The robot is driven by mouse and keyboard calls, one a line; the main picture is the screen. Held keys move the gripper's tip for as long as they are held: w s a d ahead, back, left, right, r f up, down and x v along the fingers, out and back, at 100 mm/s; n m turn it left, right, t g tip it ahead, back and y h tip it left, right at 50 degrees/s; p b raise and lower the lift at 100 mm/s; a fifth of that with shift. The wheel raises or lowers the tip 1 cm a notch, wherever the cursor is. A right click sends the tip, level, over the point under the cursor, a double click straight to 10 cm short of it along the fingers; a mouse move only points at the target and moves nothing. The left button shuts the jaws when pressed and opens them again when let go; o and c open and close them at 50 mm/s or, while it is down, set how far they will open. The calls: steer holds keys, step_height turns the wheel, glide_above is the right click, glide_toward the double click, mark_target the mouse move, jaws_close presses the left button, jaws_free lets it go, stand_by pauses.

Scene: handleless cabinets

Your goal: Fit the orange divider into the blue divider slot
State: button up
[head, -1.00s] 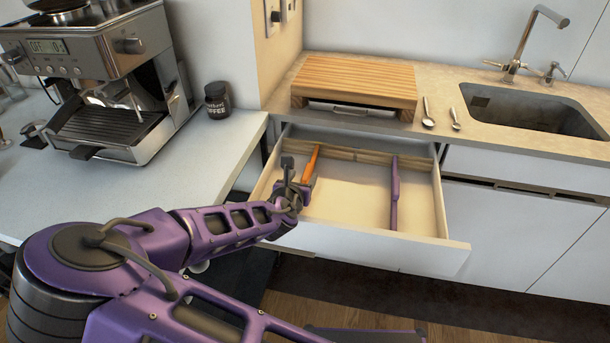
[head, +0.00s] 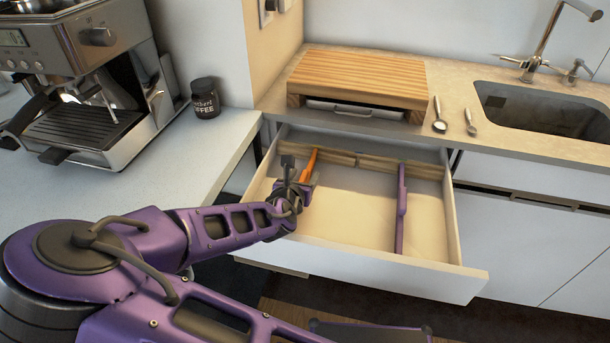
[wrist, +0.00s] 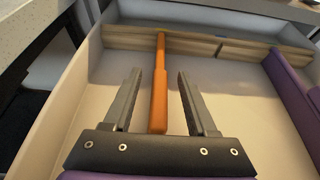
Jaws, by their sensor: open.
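The orange divider (head: 309,164) stands in the left part of the open drawer (head: 375,268), running from its rear wooden rail toward the front. My gripper (head: 297,182) is over the drawer's left side and hides the divider's near part in the head view. In the wrist view, my gripper (wrist: 159,76) is open, with one finger on each side of the orange divider (wrist: 160,85); clear gaps show and I cannot tell its height above the divider.
A purple divider (head: 401,208) stands further right in the drawer, with bare floor between the two dividers. A wooden board (head: 362,76) on the counter is above the drawer's back. A coffee machine (head: 95,75) stands on the left counter.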

jaws_close()
stand_by(0.6)
